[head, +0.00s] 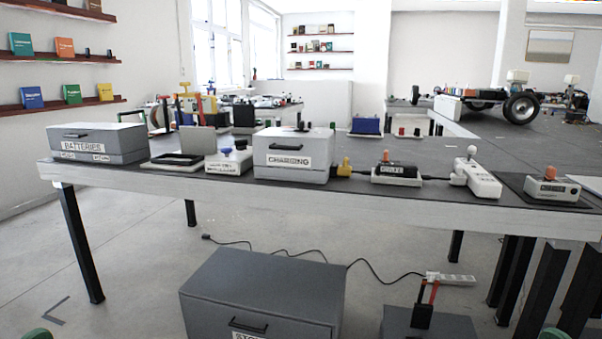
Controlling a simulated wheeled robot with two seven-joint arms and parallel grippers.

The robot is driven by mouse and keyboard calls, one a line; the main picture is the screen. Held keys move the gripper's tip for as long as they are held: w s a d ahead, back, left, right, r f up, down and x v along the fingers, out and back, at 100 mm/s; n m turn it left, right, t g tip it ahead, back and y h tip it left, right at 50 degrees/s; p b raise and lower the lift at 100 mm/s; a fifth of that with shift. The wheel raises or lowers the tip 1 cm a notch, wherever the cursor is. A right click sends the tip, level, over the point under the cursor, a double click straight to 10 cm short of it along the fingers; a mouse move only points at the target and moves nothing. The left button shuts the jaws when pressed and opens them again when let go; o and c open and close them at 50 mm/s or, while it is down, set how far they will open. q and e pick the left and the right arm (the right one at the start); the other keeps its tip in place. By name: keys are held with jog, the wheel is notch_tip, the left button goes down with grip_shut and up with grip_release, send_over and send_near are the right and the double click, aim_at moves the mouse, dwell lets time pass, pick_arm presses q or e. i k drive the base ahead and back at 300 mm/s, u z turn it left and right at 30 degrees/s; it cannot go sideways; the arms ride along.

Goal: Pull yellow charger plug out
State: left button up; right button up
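The yellow charger plug (344,167) is small and sits on the table at the right side of the grey box labelled CHARGING (293,175). It appears to touch or meet that box's right side; I cannot tell how deep it sits. A dark cable seems to run from the plug toward a black unit labelled CHARGER (396,173) on a pale base, just to its right.
A BATTERIES box (98,142) stands at the table's left end. A grey drawer box (262,295) is on the floor in front. The table's front edge (290,204) is clear.

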aim_at(344, 171)
jog(key=z, duration=0.2)
jog(key=i, duration=1.45)
jog(key=u, duration=0.25)
